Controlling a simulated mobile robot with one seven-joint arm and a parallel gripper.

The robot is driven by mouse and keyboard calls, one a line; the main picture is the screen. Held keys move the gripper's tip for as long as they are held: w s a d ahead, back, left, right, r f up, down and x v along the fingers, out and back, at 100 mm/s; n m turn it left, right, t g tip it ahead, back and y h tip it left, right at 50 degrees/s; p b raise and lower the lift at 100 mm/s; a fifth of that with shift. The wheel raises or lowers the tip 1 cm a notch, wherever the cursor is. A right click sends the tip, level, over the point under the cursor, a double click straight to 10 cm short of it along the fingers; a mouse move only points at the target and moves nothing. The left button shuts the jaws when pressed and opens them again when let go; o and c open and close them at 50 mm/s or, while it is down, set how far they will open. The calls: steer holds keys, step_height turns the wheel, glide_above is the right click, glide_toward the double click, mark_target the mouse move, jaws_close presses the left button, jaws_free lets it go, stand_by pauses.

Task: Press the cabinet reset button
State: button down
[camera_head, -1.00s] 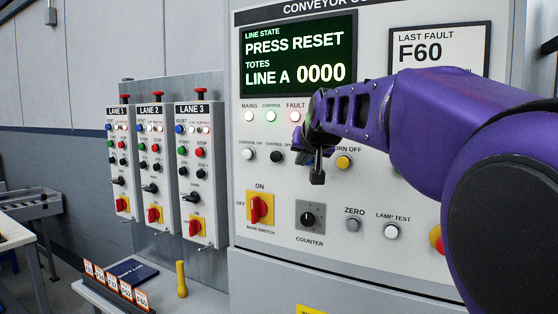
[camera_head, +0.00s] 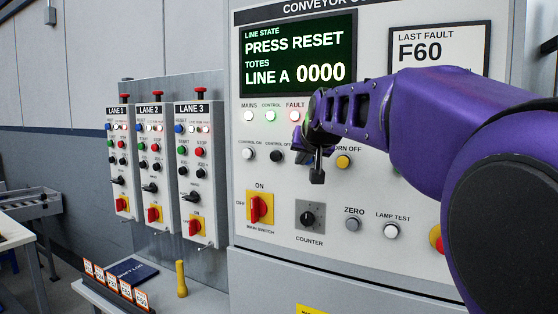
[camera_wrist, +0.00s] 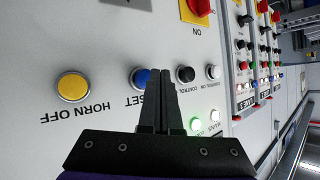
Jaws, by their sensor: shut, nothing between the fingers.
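The conveyor cabinet (camera_head: 285,180) faces me, and its screen (camera_head: 298,57) reads PRESS RESET. The cabinet's blue reset button (camera_wrist: 141,77) shows in the wrist view, partly covered by my fingers; its label is partly hidden too. In the head view my gripper and arm hide this button. My gripper (camera_head: 317,180) is shut and empty in front of the panel, between the black control-off button (camera_head: 277,157) and the yellow horn-off button (camera_head: 343,162). In the wrist view the fingertips (camera_wrist: 160,72) overlap the right edge of the blue button. I cannot tell whether they touch it.
A red main switch (camera_head: 260,208), a counter knob (camera_head: 309,217), a zero button (camera_head: 353,224) and a lamp-test button (camera_head: 391,231) sit below. Three lane boxes (camera_head: 199,175) stand left, with their own blue buttons. A shelf (camera_head: 205,302) juts out below them.

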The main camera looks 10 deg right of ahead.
steer(key=shift+d, duration=0.1)
stand_by(0.7)
steer(key=shift+w+d, duration=0.2)
steer(key=shift+w, duration=0.15)
steer(key=shift+w+d+p, duration=0.4)
steer(key=shift+w+d, duration=0.05)
steer(key=shift+w, duration=0.2)
stand_by(1.0)
steer(key=shift+s+a, duration=0.1)
steer(key=shift+s, duration=0.05)
steer(key=shift+s+a+b, duration=0.4)
steer(key=shift+s+a, duration=0.25)
steer(key=shift+s, duration=0.2)
steer(key=shift+s, duration=0.1)
